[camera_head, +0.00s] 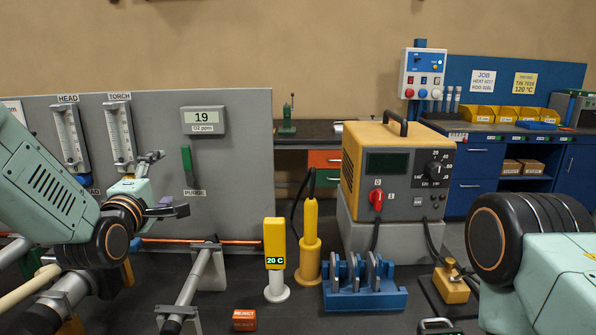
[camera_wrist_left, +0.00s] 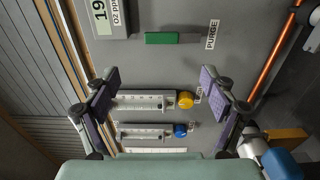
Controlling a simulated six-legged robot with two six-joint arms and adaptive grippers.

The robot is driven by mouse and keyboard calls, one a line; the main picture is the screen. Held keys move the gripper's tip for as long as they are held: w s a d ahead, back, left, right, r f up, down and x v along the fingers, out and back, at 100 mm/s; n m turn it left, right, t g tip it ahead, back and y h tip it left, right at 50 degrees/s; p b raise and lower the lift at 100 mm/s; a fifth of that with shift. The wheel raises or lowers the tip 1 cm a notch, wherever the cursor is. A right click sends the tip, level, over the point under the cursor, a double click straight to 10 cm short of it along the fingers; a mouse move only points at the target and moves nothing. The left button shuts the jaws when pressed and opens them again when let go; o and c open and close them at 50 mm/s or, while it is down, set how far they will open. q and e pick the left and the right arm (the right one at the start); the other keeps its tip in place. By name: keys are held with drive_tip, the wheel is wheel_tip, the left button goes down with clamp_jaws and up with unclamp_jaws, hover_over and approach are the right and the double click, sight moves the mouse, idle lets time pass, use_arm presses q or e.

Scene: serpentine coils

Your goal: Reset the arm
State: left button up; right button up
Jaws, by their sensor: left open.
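My left arm comes in from the left in the head view. Its gripper (camera_head: 172,183) is open in front of the grey panel (camera_head: 238,150), near the flowmeter labelled TORCH (camera_head: 120,135). The left wrist view shows the two spread fingers of this gripper (camera_wrist_left: 157,82), with nothing between their pads. Beyond them are the panel, two flowmeters with a yellow knob (camera_wrist_left: 186,99) and a blue knob (camera_wrist_left: 180,131), and the green PURGE handle (camera_wrist_left: 174,38). My right arm shows in part at the lower right of the head view; its gripper is out of view.
An orange rod (camera_head: 225,242) runs along the panel's foot. A yellow 20 C gauge (camera_head: 275,243), a yellow torch-like tool (camera_head: 311,240), a blue rack of discs (camera_head: 365,301) and an orange block (camera_head: 244,320) stand on the bench. A yellow power unit (camera_head: 375,190) stands behind.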

sight(185, 160)
use_arm(q)
drive_tip(key=w, duration=1.2)
drive_tip(key=shift+w+f, duration=0.2)
drive_tip(key=d+m, duration=0.1)
drive_tip(key=m, duration=0.2)
drive_tip(key=shift+s+d, duration=0.25)
drive_tip(key=shift+d, duration=0.1)
drive_tip(key=m, duration=0.1)
drive_tip(key=d+m, duration=0.1)
drive_tip(key=m, duration=0.1)
drive_tip(key=shift+w+d+f, duration=0.1)
drive_tip(key=shift+d+f, duration=0.1)
drive_tip(key=shift+f, duration=0.15)
drive_tip(key=shift+d+f+m, duration=0.3)
drive_tip(key=shift+d+m, duration=0.25)
drive_tip(key=shift+m, duration=0.65)
drive_tip(key=f+m, duration=0.1)
drive_tip(key=m, duration=0.1)
drive_tip(key=d+m, duration=0.1)
drive_tip(key=m, duration=0.1)
drive_tip(key=shift+d+f, duration=0.15)
drive_tip(key=shift+f, duration=0.2)
drive_tip(key=shift+d+f+m, duration=0.45)
drive_tip(key=shift+f+m, duration=0.05)
drive_tip(key=shift+m, duration=0.6)
drive_tip(key=shift+f+m, duration=0.25)
drive_tip(key=shift+m, duration=0.15)
drive_tip(key=shift+a+f, duration=0.1)
drive_tip(key=shift+a, duration=0.15)
drive_tip(key=shift+d, duration=0.1)
